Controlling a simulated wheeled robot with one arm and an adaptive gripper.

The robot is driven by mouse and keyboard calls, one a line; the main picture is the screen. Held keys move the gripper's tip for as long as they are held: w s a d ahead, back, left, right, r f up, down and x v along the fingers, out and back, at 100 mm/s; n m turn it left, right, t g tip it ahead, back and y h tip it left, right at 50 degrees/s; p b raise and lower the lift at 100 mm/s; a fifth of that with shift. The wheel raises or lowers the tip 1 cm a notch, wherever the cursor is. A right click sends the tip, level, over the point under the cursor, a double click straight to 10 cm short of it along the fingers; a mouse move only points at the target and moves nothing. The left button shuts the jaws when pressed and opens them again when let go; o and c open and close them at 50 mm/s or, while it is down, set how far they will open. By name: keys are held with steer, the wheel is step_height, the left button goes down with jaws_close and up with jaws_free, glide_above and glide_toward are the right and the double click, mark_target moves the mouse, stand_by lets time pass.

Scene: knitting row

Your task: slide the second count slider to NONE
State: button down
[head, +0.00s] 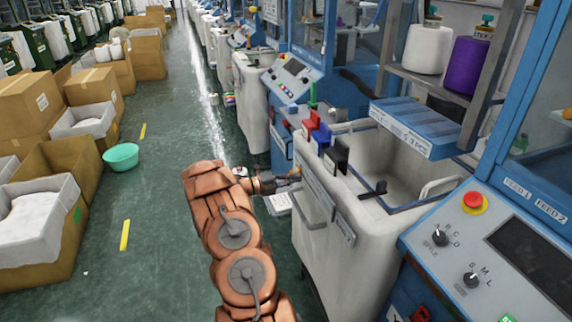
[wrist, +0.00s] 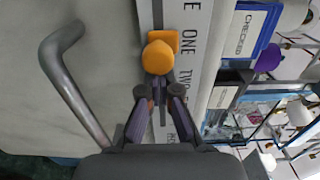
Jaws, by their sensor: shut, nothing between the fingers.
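In the wrist view a slider with an orange knob (wrist: 158,57) sits on a narrow track beside a white label strip (wrist: 196,60). The strip reads ONE and TWO along its length, with a letter E at the top edge. The knob stands beside ONE, on the side toward TWO. My gripper (wrist: 163,93) is shut and empty, its fingertips just below the knob in the picture, on its TWO side. I cannot tell whether they touch it.
A grey handle (wrist: 68,75) projects from the bin side left of the knob. The white bin (head: 335,262) carries upright coloured cards (head: 322,138) on its rim. A control panel (head: 490,250) stands at right. The green aisle floor holds a teal basin (head: 121,157) and cardboard boxes.

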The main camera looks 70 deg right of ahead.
mark_target(300, 170)
steer(key=shift+w+d+f+p, duration=0.1)
steer(key=shift+w+d+p, duration=0.9)
steer(key=shift+w+d, duration=0.5)
steer(key=shift+s, duration=0.1)
steer(key=shift+s+a, duration=0.1)
steer(key=shift+s+a, duration=0.3)
steer(key=p+v, duration=0.1)
steer(key=v, duration=0.7)
stand_by(0.6)
